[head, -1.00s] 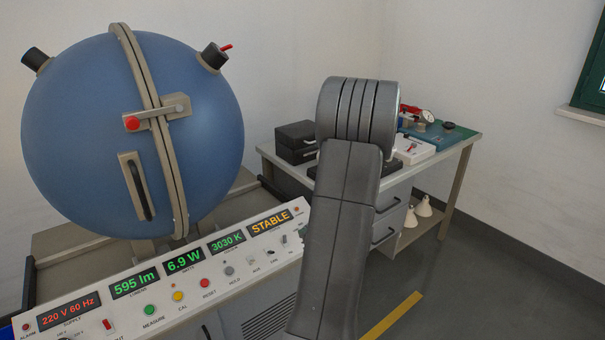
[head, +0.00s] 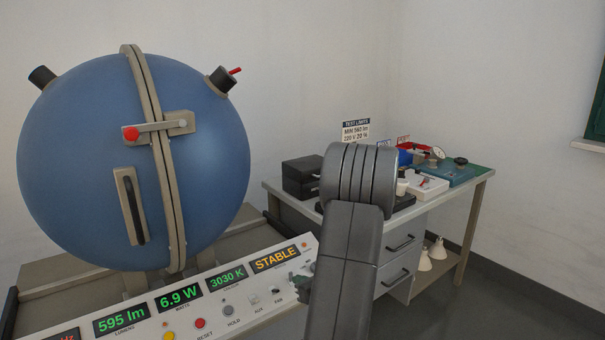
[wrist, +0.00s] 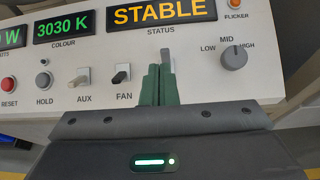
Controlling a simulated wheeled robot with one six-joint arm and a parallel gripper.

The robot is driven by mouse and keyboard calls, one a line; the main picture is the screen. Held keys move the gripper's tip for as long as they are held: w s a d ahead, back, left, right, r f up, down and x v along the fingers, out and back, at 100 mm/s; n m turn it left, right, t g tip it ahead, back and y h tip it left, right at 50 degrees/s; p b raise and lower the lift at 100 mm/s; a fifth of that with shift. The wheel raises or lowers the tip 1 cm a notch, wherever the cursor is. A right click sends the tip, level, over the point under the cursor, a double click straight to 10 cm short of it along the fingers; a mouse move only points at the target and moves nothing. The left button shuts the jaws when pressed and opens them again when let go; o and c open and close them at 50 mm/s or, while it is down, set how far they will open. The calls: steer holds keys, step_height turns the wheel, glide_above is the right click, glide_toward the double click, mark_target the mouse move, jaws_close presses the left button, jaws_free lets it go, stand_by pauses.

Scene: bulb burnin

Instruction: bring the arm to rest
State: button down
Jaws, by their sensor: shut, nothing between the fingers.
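My gripper (wrist: 160,85) is shut and empty in the wrist view. Its green fingers stand together in front of the control panel (wrist: 200,88), below the STATUS display (wrist: 160,12) that reads STABLE. The fingertips overlap a grey switch (wrist: 168,60) right of the FAN switch (wrist: 121,74); I cannot tell whether they touch it. In the head view my arm (head: 352,230) rises in the foreground, right of the panel. The gripper (head: 300,285) shows only in part at the panel's right end, partly hidden by the arm.
A large blue sphere (head: 80,160) with a latch (head: 158,128) stands behind the panel. Floor at right is clear.

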steer(key=s+d+f+t+y+b, duration=0.3)
steer(key=s+d+f+t+b, duration=0.2)
steer(key=b, duration=1)
steer(key=shift+s+d+f+t+y+b, duration=0.2)
steer(key=shift+s+f+t+y+b, duration=0.15)
steer(key=shift+s+f, duration=0.45)
steer(key=shift+w+f, duration=0.15)
steer(key=shift+w, duration=0.05)
